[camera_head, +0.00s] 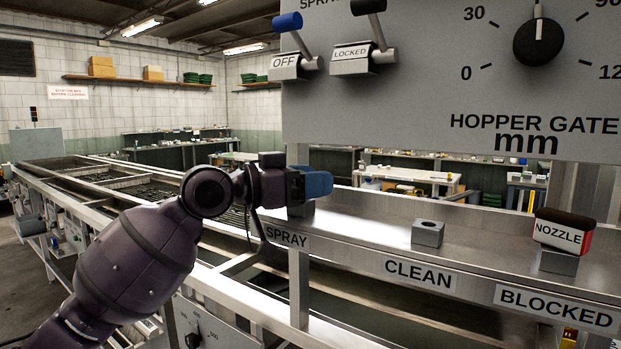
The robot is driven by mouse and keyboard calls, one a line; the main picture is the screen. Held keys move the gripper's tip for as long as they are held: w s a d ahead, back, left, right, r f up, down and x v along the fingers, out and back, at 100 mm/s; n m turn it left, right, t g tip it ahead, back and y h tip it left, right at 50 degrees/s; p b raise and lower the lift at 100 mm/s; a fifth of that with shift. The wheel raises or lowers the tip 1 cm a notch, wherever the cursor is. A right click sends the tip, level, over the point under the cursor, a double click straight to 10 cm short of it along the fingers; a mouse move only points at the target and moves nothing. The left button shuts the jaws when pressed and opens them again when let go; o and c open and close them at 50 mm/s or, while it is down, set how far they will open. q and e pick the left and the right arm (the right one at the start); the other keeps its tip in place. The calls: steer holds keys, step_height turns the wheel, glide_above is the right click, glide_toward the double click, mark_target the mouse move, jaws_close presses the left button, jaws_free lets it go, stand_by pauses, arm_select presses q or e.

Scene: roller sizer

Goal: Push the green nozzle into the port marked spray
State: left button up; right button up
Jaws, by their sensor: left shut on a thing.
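My left gripper (292,185) is shut on a blue block (319,183) at the SPRAY end of the metal shelf. The block looks blue, its label is not visible, and the gripper partly hides it. I see no plainly green nozzle. The grey spray port (302,209) is just below the block, mostly hidden by it and the gripper. I cannot tell whether the block is inside the port or only above it. The SPRAY label (287,237) is on the shelf's front edge. My right gripper is not in view.
The grey CLEAN port (427,233) stands empty on the shelf (375,228). A red nozzle with a black top (563,236) sits at the BLOCKED port (558,261). The grey control panel (430,90) with two levers and a dial hangs above. The shelf between ports is clear.

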arm_select(q)
steer(key=shift+f, duration=0.2)
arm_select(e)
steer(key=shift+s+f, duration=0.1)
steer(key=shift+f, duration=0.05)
arm_select(q)
steer(key=shift+f, duration=0.1)
steer(key=o, duration=1)
steer(key=shift+f, duration=0.1)
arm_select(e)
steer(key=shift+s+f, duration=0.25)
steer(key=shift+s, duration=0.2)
arm_select(q)
steer(key=shift+a, duration=0.1)
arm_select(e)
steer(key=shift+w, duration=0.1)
arm_select(q)
steer(key=shift+s+a+f, duration=0.1)
steer(key=shift+s+a, duration=0.05)
steer(key=shift+a, duration=0.15)
steer(key=v, duration=0.3)
steer(key=b+v, duration=0.1)
steer(key=v, duration=0.6)
steer(key=shift+r, duration=0.3)
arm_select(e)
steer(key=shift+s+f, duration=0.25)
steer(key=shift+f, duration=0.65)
